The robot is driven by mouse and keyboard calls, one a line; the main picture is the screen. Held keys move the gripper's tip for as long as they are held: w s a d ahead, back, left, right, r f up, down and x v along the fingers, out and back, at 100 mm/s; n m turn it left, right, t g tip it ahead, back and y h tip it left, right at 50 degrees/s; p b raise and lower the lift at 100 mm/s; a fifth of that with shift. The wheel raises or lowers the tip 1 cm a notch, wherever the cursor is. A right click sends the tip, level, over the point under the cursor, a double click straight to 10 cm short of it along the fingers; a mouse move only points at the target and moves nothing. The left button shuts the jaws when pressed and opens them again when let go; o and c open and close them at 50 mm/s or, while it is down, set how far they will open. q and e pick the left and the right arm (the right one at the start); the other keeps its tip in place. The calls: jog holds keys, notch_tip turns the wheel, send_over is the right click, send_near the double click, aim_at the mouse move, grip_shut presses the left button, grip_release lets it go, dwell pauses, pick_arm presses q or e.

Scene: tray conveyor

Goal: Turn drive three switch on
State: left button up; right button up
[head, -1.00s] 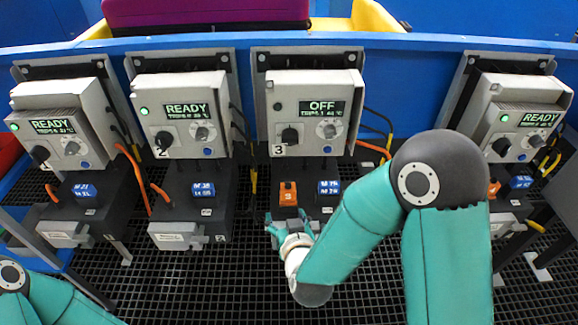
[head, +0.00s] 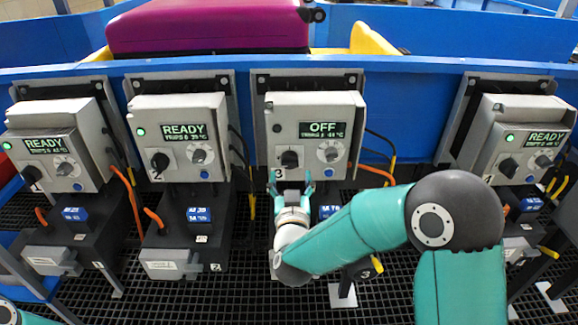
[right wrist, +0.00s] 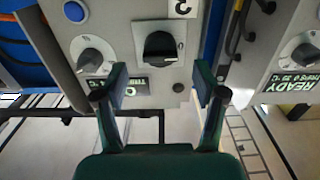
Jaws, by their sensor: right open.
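The drive three box (head: 316,112) is a light grey unit whose green display (head: 323,130) reads OFF. Its black rotary switch (head: 289,159) is at the lower left of the front, above the label 3. The switch also shows in the right wrist view (right wrist: 160,47), upside down. My right gripper (head: 291,180) is open and empty just below the switch. In the right wrist view its fingers (right wrist: 160,80) are spread to either side of the switch, apart from it. The lamp (head: 277,128) on this box is dark. My left gripper is out of view.
Neighbouring drive boxes (head: 178,130) and (head: 525,140) read READY with lit green lamps. A grey knob (head: 330,154) sits right of the switch. Black motor units and orange cables (head: 375,172) lie below. A purple suitcase (head: 208,27) is on the conveyor behind.

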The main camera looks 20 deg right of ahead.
aim_at(290, 164)
jog(key=x, duration=0.5)
